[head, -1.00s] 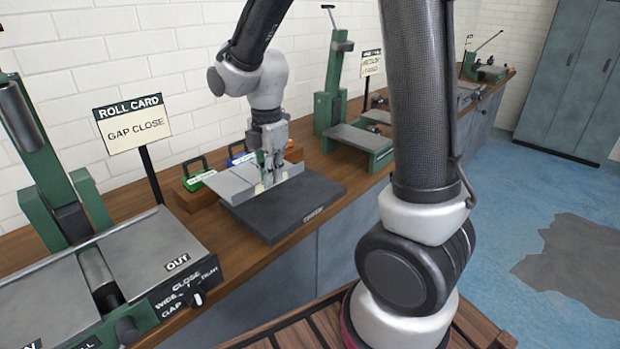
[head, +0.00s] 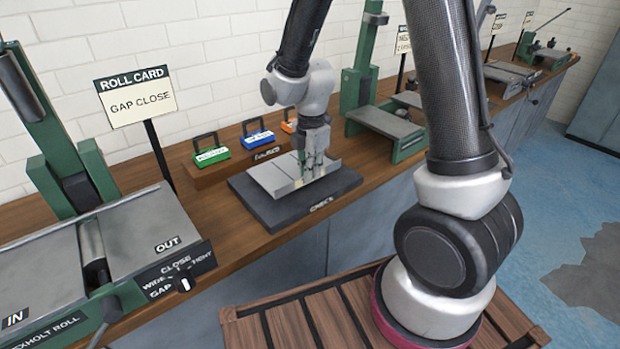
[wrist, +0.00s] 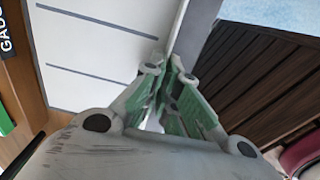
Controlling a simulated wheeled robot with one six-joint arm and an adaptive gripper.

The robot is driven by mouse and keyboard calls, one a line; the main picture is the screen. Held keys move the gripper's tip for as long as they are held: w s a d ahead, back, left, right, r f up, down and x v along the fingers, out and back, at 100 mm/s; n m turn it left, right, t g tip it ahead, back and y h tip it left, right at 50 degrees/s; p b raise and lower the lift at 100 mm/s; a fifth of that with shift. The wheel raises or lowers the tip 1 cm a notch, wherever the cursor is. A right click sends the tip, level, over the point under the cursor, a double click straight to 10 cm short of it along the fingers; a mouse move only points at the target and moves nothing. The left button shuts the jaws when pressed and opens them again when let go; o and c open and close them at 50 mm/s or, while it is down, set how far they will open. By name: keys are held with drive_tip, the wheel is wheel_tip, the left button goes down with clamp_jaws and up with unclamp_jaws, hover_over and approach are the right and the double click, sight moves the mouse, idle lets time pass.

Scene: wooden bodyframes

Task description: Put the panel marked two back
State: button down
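A pale metal panel (head: 278,178) with a raised lip along its right edge lies over the dark plate marked CHECK (head: 283,215) on the bench. In the wrist view the panel (wrist: 95,75) shows thin dark lines across its face; I cannot read a number on it. My gripper (head: 308,178) points down at the panel's right side. In the wrist view its green-padded fingers (wrist: 170,75) close on the raised lip. The fingertips partly hide the lip. I cannot tell whether the panel rests fully on the plate.
Behind the plate, a wooden rack holds green (head: 211,156), blue (head: 257,139) and orange (head: 289,126) handled blocks. A roll machine (head: 110,255) stands left with a ROLL CARD sign (head: 136,95) reading GAP CLOSE. A green press (head: 385,125) stands right. A slatted wooden platform (head: 330,315) is in front.

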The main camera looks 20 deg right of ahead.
drive_tip(key=shift+f, duration=1.25)
drive_tip(key=shift+f, duration=0.1)
drive_tip(key=c, duration=1.6)
unclamp_jaws()
drive_tip(key=shift+c, duration=0.2)
wheel_tip(320, 180, up, 12)
drive_tip(key=s+d+r+m+t, duration=0.2)
drive_tip(key=s+d+r+m, duration=0.4)
drive_tip(key=s+m, duration=0.3)
drive_tip(key=s+d+r+m+t, duration=0.2)
drive_tip(key=s+d+r+m, duration=0.4)
drive_tip(key=s+m, duration=0.4)
drive_tip(key=shift+s+d+r+m, duration=0.2)
drive_tip(key=shift+r+m, duration=0.4)
drive_tip(key=shift+m, duration=0.7)
